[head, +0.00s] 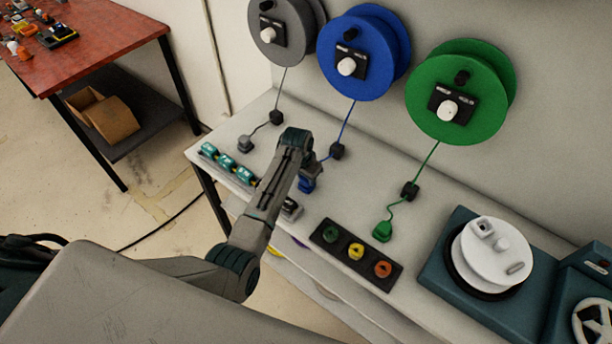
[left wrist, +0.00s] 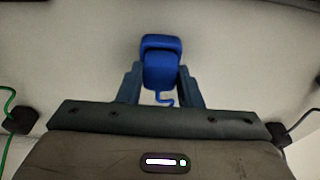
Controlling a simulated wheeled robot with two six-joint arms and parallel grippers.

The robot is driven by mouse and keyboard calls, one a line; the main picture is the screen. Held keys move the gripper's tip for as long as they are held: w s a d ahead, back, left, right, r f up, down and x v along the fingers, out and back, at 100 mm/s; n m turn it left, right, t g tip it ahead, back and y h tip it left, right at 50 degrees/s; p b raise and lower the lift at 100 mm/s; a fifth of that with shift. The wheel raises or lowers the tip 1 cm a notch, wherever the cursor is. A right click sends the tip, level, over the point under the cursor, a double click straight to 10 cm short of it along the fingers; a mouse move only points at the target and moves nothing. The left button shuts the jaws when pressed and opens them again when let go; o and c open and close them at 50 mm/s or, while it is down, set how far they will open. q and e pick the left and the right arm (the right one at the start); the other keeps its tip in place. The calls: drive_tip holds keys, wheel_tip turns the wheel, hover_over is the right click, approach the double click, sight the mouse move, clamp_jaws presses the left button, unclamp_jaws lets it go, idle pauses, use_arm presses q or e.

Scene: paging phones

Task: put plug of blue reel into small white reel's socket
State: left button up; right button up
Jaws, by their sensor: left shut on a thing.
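The blue reel (head: 362,55) hangs on the wall, and its blue cord runs down through a black block (head: 337,151) to the bench. My left gripper (head: 308,180) is shut on the blue plug (head: 306,185), at or just above the bench top; I cannot tell which. The left wrist view shows the blue plug (left wrist: 161,62) between the two fingers, with a curl of blue cord below it. The small white reel (head: 492,252) sits on a dark teal base at the right of the bench, with a socket (head: 482,227) on its face. My right gripper is out of view.
A grey reel (head: 285,30) and a green reel (head: 460,90) flank the blue one. The green plug (head: 382,231) and grey plug (head: 245,143) lie on the bench. A black strip with coloured sockets (head: 356,253) lies at the front edge. Teal items (head: 228,163) stand at left.

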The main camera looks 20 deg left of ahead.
use_arm(q)
wheel_tip(320, 180, up, 3)
drive_tip(key=p, duration=0.2)
drive_tip(key=shift+r+p, duration=0.2)
drive_tip(key=shift+p, duration=0.2)
drive_tip(key=shift+r, duration=2.05)
wheel_tip(320, 180, up, 15)
drive_tip(key=shift+r, duration=0.2)
